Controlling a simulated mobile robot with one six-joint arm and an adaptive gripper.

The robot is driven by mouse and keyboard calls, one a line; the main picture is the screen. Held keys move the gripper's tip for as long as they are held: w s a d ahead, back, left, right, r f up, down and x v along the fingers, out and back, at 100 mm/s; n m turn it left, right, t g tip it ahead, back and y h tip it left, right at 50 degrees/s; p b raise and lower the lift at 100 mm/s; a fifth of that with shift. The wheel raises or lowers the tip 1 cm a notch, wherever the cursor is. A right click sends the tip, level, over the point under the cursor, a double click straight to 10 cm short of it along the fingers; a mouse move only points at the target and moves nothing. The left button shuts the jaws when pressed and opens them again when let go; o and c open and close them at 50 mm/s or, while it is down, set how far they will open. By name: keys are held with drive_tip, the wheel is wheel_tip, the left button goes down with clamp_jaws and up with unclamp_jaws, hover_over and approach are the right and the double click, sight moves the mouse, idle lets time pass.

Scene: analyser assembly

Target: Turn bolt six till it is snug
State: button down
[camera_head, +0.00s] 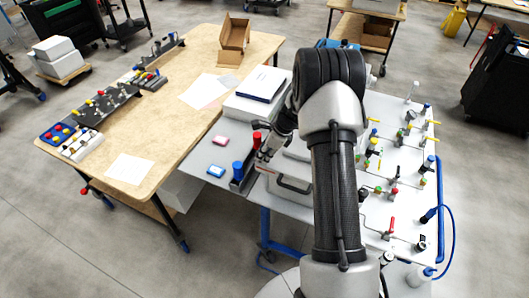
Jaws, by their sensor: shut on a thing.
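My gripper (266,150) is at the left end of my arm, low over the grey bench, by a small dark rack (243,184). It appears shut on a red-topped upright piece (257,138), though the fingers are small and partly hidden by my wrist. I cannot make out bolt six or any single bolt. My arm hides the middle of the bench.
The grey bench (205,157) carries a pink block (221,140), a blue block (216,171) and a white box with a book (260,84). Fittings with coloured handles fill the white panel (407,165) at right. A wooden table (150,130) with parts and papers stands at left.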

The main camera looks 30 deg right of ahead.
drive_tip(key=shift+r+m+t, duration=0.15)
drive_tip(key=shift+m+t, duration=0.15)
drive_tip(key=shift+m, duration=0.3)
drive_tip(key=shift+w, duration=0.1)
drive_tip(key=c, duration=1.5)
unclamp_jaws()
drive_tip(key=shift+a, duration=0.1)
drive_tip(key=v, duration=1.2)
drive_tip(key=shift+a, duration=0.25)
